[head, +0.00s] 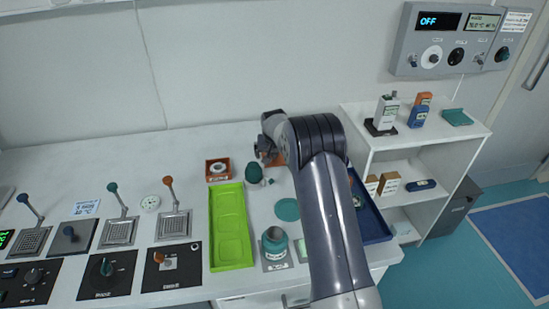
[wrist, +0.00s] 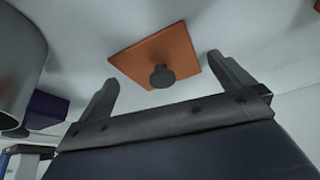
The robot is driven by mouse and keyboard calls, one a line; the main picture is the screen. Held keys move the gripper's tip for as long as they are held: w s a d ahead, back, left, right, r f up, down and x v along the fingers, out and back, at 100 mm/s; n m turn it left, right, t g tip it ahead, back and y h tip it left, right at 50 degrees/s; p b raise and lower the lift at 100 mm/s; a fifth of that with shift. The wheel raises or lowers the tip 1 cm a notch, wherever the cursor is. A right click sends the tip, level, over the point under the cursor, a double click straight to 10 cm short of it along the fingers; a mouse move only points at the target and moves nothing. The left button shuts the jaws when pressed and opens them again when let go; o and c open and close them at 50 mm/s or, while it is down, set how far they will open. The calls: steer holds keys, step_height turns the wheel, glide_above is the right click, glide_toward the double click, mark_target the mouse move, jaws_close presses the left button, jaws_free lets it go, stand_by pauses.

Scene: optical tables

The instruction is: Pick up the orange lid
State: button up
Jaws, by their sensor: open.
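The orange lid is a flat square plate with a dark round knob; in the wrist view the orange lid (wrist: 180,50) lies on the pale surface. My gripper (wrist: 163,74) is open there, with one finger on each side of the lid's near part and the knob between them. No finger is seen closed on the knob. In the head view my gripper (head: 266,152) is at the back of the bench, largely hidden by my own arm. A bit of orange shows beside it, too little to tell the lid's outline.
A small orange box (head: 218,159) and a dark green item (head: 253,174) stand left of my gripper. A lime tray (head: 230,255), a teal disc (head: 287,209) and a teal jar (head: 274,246) are nearer. A blue tray (head: 374,221) is right, beside a white shelf (head: 390,150).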

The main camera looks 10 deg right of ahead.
steer(key=shift+c, duration=0.3)
steer(key=c, duration=0.9)
steer(key=shift+r, duration=0.15)
